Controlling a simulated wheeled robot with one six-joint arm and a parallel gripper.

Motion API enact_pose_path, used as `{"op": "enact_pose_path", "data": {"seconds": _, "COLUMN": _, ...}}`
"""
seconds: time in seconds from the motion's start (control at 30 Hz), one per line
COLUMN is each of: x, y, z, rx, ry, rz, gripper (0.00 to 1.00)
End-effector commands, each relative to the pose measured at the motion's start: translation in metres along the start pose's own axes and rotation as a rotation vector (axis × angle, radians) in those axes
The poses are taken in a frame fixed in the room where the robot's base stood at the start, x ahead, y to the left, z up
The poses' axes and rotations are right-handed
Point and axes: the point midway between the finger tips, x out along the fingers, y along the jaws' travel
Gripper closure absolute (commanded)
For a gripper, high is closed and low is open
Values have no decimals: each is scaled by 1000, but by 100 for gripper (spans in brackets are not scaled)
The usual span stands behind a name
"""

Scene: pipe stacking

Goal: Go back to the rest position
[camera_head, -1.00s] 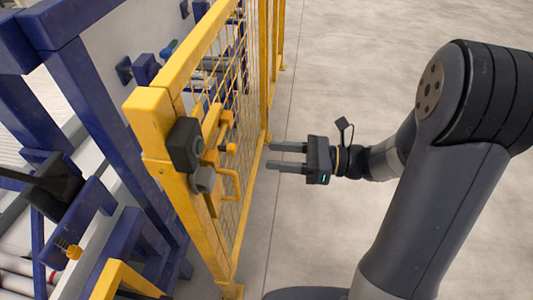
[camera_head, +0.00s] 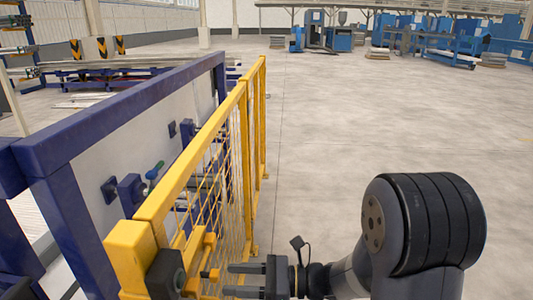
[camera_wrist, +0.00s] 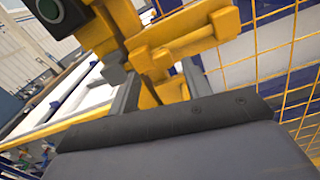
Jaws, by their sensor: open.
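My gripper (camera_head: 232,279) is at the bottom of the head view, its two fingers apart and pointing left at the yellow mesh gate (camera_head: 180,192). Nothing shows between the fingers in the head view. The yellow latch (camera_head: 199,247) on the gate is just beyond the fingertips. In the wrist view the gripper (camera_wrist: 160,88) has a finger on each side, with the yellow latch (camera_wrist: 170,45) ahead; whether they touch cannot be told. A dark box with a round button (camera_wrist: 52,12) is at the upper left.
A blue frame (camera_head: 100,108) with pale panels stands left of the gate. Open concrete floor (camera_head: 350,130) lies to the right and beyond. Blue machines (camera_head: 440,40) stand far off at the back right.

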Motion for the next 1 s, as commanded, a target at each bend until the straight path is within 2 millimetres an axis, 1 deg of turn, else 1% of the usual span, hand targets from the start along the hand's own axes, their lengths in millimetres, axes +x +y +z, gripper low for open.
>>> {"op": "enact_pose_path", "data": {"seconds": 0.03, "x": 8, "y": 1, "z": 1, "rx": 0, "ry": 2, "rz": 4, "gripper": 53}}
{"op": "enact_pose_path", "data": {"seconds": 0.2, "x": 32, "y": 0, "z": 1, "rx": 0, "ry": 1, "rz": 3, "gripper": 53}}
{"op": "enact_pose_path", "data": {"seconds": 0.3, "x": 42, "y": 0, "z": 1, "rx": 0, "ry": 1, "rz": 2, "gripper": 53}}
{"op": "enact_pose_path", "data": {"seconds": 0.4, "x": 49, "y": -1, "z": 1, "rx": 0, "ry": 0, "rz": -1, "gripper": 53}}
{"op": "enact_pose_path", "data": {"seconds": 0.6, "x": 47, "y": -6, "z": 1, "rx": 0, "ry": 0, "rz": -3, "gripper": 53}}
{"op": "enact_pose_path", "data": {"seconds": 1.0, "x": 46, "y": -5, "z": 4, "rx": -12, "ry": 5, "rz": -2, "gripper": 53}}
